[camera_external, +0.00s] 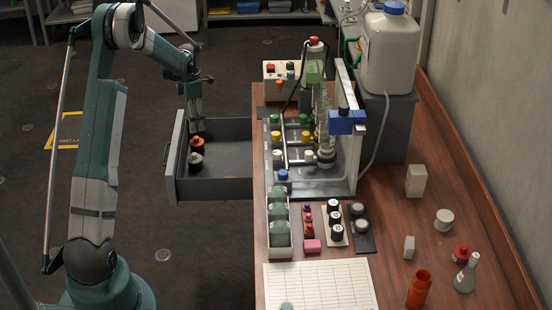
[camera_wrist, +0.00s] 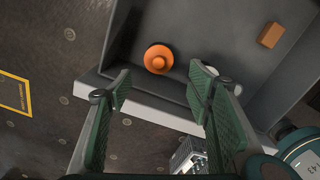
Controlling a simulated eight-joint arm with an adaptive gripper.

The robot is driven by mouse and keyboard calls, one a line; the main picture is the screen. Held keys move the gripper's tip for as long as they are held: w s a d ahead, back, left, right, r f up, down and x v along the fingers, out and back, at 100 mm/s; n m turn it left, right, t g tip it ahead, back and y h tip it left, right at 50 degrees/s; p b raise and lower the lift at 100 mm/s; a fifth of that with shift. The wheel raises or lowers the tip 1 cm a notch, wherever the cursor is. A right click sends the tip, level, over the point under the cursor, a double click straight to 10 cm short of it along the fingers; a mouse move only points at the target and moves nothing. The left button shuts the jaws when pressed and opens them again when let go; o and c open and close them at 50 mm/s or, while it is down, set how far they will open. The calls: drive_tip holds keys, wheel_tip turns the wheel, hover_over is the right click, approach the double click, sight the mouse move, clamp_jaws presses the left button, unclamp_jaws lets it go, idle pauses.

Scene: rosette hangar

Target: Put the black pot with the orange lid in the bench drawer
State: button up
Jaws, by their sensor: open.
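The black pot with the orange lid (camera_external: 196,143) stands in the open bench drawer (camera_external: 225,188), near its front panel. In the wrist view the orange lid (camera_wrist: 158,58) shows from above, just beyond the fingertips and apart from them; the lid hides most of the pot's body. My gripper (camera_external: 195,124) is open over the front of the drawer. In the wrist view its two green fingers (camera_wrist: 161,84) are spread wide with nothing between them. The drawer's floor (camera_wrist: 205,30) also shows there.
A second dark pot with a pale lid (camera_external: 195,160) is in the drawer, partly behind the right finger in the wrist view (camera_wrist: 225,84). An orange-brown block (camera_wrist: 270,35) lies deeper in the drawer. The bench (camera_external: 390,285) carries a rack, bottles and jars.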

drive_tip(key=s+a+r+m+t, duration=0.2)
drive_tip(key=s+a+r+m, duration=0.3)
drive_tip(key=s+r, duration=0.65)
drive_tip(key=s+a+r+m+t, duration=0.1)
drive_tip(key=s+a+r+m, duration=0.4)
drive_tip(key=s+r, duration=0.65)
drive_tip(key=s+a+r+m+t, duration=0.1)
drive_tip(key=s+m, duration=0.3)
drive_tip(key=s, duration=0.5)
drive_tip(key=s+a+r+m+t, duration=0.1)
drive_tip(key=s+a+m, duration=0.3)
drive_tip(key=s, duration=0.5)
drive_tip(key=s+a+r+m+t, duration=0.1)
drive_tip(key=s+m, duration=0.3)
drive_tip(key=s, duration=0.5)
drive_tip(key=shift+a+t, duration=0.6)
drive_tip(key=shift+a, duration=0.2)
